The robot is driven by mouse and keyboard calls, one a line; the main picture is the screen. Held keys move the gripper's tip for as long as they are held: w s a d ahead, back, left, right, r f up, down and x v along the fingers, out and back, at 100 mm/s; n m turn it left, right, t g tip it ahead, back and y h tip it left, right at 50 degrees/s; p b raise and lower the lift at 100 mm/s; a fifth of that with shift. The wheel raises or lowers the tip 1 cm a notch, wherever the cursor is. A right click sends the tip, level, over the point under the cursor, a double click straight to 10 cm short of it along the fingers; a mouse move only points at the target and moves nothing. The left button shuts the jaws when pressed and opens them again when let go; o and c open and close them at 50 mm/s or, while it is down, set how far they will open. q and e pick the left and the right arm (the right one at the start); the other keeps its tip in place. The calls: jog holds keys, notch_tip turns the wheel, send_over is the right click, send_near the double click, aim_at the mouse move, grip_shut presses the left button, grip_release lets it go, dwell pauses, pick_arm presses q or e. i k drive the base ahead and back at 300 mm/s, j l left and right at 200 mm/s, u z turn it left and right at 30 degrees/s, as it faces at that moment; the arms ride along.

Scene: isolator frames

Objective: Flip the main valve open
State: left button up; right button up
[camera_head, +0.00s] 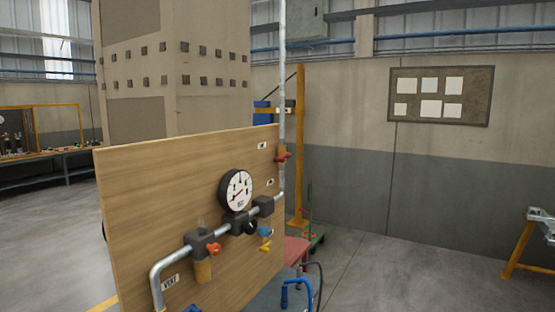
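An upright wooden board (150,200) carries a grey pipe run (228,230) with several small valves. A red handle (282,157) sits on the vertical pipe at the board's upper right. An orange-red handle (213,249) is at the lower middle, beside a dark block. A blue handle (264,231) and a yellow handle (265,246) are right of it. A round white-faced gauge (236,190) is above the pipe. One label (171,282) seems to read VENT; the others are too small to read, so I cannot tell which valve is the main one. Neither gripper shows.
A blue bent hose or pipe (297,287) stands low at the board's right. A yellow post (300,150) is behind the board. A yellow-legged stand (518,250) is at the far right. The grey floor (410,280) between is clear. A large column (180,70) rises behind.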

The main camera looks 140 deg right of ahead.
aim_at(281, 158)
jog(key=z, duration=4.65)
jog(key=i+l+u, duration=0.15)
jog(key=u, duration=0.6)
jog(key=i+l+u, duration=0.2)
jog(key=l, duration=0.15)
jog(key=l+u, duration=0.2)
jog(key=i+l+u, duration=0.15)
jog(key=l, duration=0.35)
jog(key=i+l, duration=0.1)
jog(key=l, duration=0.7)
jog(key=i+l+u, duration=0.1)
jog(key=l, duration=0.3)
jog(key=i, duration=0.05)
